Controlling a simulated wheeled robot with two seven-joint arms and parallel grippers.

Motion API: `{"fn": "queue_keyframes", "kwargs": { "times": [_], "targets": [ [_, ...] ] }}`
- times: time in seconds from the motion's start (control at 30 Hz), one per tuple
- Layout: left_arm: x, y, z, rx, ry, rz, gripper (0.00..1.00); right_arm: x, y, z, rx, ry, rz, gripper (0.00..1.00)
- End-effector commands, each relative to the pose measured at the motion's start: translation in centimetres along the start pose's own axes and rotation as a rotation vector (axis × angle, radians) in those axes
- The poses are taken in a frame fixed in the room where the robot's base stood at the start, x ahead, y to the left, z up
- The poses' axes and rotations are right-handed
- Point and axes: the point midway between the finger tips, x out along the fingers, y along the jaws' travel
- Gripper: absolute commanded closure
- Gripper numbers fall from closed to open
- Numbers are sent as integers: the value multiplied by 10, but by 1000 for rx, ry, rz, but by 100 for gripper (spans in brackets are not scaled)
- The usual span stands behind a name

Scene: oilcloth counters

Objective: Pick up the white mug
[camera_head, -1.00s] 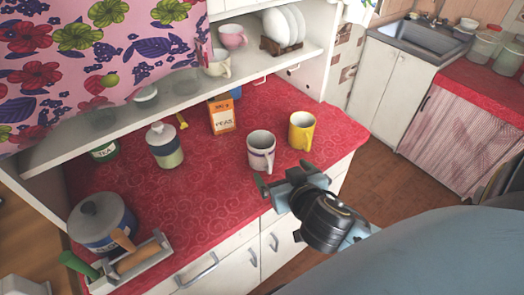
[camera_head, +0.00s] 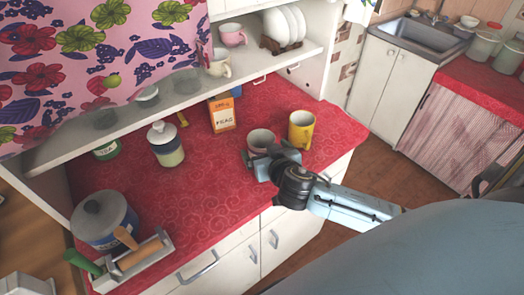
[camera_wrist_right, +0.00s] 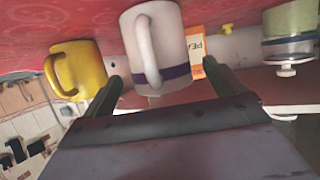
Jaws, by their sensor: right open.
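The white mug (camera_head: 260,136) stands upright on the red counter (camera_head: 225,180); my gripper hides its lower part in the head view. In the right wrist view, which is turned upside down, the white mug (camera_wrist_right: 172,35) shows its purple band and its handle facing the camera. My right gripper (camera_head: 265,158) is at the near side of the mug. In the wrist view its two fingers (camera_wrist_right: 161,72) are spread apart, with the mug in line between them. Nothing is clamped. My left gripper is not in view.
A yellow mug (camera_head: 301,129) stands close to the right of the white mug. A peas box (camera_head: 222,114) and a lidded jar (camera_head: 167,146) are behind and left. A blue pot (camera_head: 103,222) and a grey caddy (camera_head: 135,262) stand at the front left. A shelf (camera_head: 130,118) overhangs the back.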

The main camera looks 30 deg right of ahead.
Motion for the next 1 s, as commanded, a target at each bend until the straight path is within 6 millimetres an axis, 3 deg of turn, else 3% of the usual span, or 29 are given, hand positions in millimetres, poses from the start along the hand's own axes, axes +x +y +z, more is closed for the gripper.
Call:
{"fn": "queue_keyframes", "kwargs": {
  "times": [0.17,0.43,0.87,1.0],
  "targets": [
    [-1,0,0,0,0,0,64,17,0,0,-1,0,0,5],
    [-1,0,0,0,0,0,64,19,0,0,0,-1,0,5],
    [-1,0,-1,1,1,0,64,18,0,0,0,-1,0,61],
    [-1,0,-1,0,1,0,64,18,0,-1,0,1,-1,62]
  ]
}}
